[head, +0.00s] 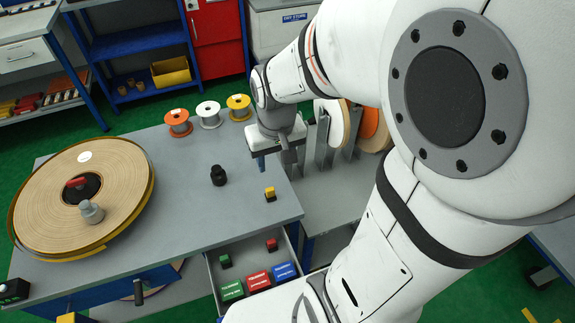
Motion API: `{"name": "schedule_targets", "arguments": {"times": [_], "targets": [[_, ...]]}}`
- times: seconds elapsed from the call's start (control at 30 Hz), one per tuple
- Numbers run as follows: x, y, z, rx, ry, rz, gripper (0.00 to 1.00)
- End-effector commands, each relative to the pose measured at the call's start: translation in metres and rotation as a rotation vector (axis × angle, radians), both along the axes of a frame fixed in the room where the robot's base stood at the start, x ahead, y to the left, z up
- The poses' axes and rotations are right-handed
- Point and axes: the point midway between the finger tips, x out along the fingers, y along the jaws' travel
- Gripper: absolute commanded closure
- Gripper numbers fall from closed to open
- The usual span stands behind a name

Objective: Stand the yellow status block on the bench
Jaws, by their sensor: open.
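The small yellow status block (270,194), with a dark lower part, is on the grey bench top (200,225) near its right edge. It looks upright, though it is small in this view. My gripper (274,160) is above the bench's back right edge, behind the block and apart from it. Its jaws are open and nothing shows between them.
An open drawer (211,284) below the bench front holds a green block (225,260), a red block (272,244) and labelled compartments. A large tape reel (120,190) covers the bench's left. A black knob (218,175) and several spools (209,114) stand behind.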

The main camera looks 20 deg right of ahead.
Motion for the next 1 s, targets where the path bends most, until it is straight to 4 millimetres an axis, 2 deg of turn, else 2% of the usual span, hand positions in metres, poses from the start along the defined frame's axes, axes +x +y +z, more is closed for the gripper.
{"name": "schedule_targets", "arguments": {"times": [0.03, 0.2, 0.4, 0.77, 0.93, 1.0], "targets": [[-0.013, 0.0, 0.015, 0.0, -0.029, 0.0, 0.52], [-0.051, 0.0, 0.043, -0.001, -0.084, 0.001, 0.52], [-0.075, -0.003, 0.055, -0.002, -0.113, 0.001, 0.52], [-0.078, -0.003, 0.056, -0.002, -0.116, 0.001, 0.52], [-0.078, -0.003, 0.056, -0.002, -0.116, 0.001, 0.64], [-0.078, -0.003, 0.056, -0.002, -0.116, 0.001, 0.64]]}}
